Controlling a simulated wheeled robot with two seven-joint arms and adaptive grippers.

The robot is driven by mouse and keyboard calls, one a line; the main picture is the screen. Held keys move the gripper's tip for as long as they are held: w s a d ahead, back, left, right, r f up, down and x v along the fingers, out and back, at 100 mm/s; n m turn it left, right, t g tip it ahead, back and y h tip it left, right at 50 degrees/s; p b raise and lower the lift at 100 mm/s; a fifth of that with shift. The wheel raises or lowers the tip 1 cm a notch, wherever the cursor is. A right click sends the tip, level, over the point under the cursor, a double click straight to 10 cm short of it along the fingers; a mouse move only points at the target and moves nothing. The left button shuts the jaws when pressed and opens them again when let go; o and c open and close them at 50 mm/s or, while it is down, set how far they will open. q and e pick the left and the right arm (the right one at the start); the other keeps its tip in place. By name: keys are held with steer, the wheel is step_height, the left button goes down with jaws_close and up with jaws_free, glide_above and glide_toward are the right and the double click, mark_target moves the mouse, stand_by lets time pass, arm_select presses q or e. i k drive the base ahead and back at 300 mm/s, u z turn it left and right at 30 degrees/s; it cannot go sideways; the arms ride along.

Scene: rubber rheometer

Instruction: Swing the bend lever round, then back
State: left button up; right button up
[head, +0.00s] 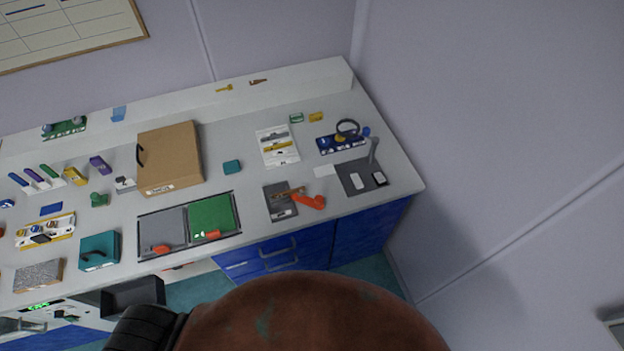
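An orange-red lever-shaped piece (310,202) lies angled on a dark grey plate (275,190) near the front edge of the bench, right of the middle. It looks like the bend lever, but at this size I cannot tell for certain. A brownish bar (288,193) lies beside it on the same plate. A grey upright stick (373,150) stands at a black plate (352,188) farther right. Neither of my grippers can be made out in the head view.
The white bench (400,165) ends at a corner on the right. A brown box (170,155), a grey-and-green two-part tray (165,212) and a teal case (98,250) stand to the left. A large reddish-brown rounded shape (310,320) hides the bottom middle.

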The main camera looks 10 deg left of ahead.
mark_target(317, 204)
steer(key=u, duration=1.35)
steer(key=k, duration=0.9)
steer(key=z, duration=1.3)
steer(key=i, duration=0.5)
steer(key=z, duration=0.05)
